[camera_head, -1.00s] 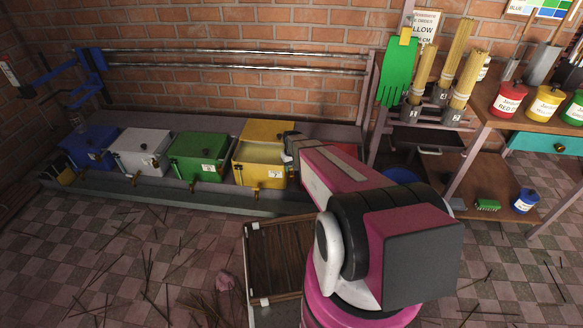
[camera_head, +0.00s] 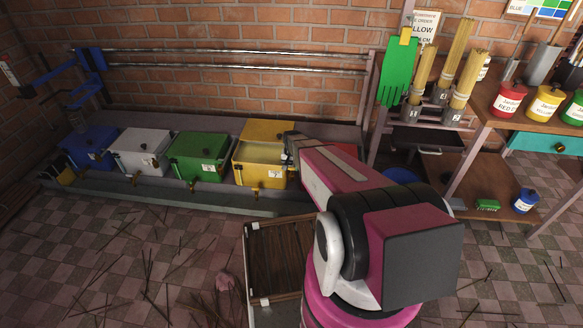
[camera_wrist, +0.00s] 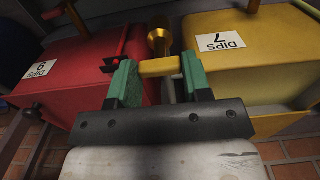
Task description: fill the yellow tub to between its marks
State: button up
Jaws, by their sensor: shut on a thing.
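The yellow tub (camera_head: 247,173) stands in the row against the wall, its lid (camera_head: 268,131) raised. Pale contents (camera_head: 262,153) show inside; I cannot make out the marks or the level against them. A brass tap (camera_head: 255,188) is at its lower front. My gripper (camera_wrist: 157,68) is at the tub's right side, partly hidden by my arm in the head view. In the wrist view its green fingers are shut on a yellow bar handle (camera_wrist: 160,67). A brass fitting (camera_wrist: 159,40) is just behind that handle. The yellow tub's label (camera_wrist: 222,42) appears upside down there.
A red tub (camera_wrist: 75,60) is close beside the gripper in the wrist view. Green (camera_head: 195,160), white (camera_head: 140,152) and blue (camera_head: 88,148) tubs stand to the left. A wooden slatted crate (camera_head: 272,265) is on the floor in front. Loose sticks litter the floor.

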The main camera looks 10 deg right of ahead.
dwell(0.3)
jog(key=o, duration=0.9)
notch_tip(320, 180, up, 11)
jog(key=shift+f, duration=0.1)
